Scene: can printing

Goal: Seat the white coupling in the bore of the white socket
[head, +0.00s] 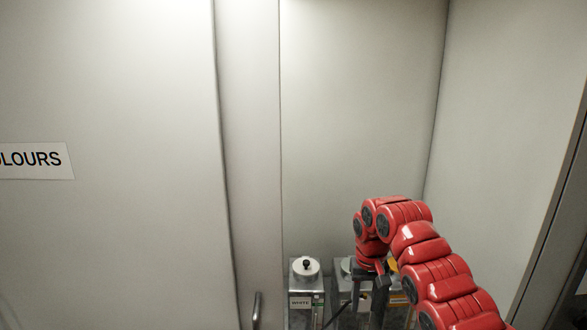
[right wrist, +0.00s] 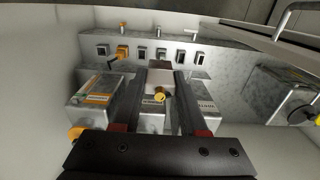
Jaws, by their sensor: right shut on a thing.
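My right gripper (head: 368,300) is low in the cabinet, among the cans. A row of dark square sockets (right wrist: 161,55) runs along the panel ahead of the fingers. I cannot tell which is the white socket, or whether the held thing touches one. My left gripper is not in view.
A can labelled WHITE (head: 305,300) with a black knob stands left of my gripper. An orange coupling (right wrist: 122,52) sits at one socket. A can with an orange label (right wrist: 97,90) stands at left. Cabinet walls close in the space; a door handle (head: 257,306) is at left.

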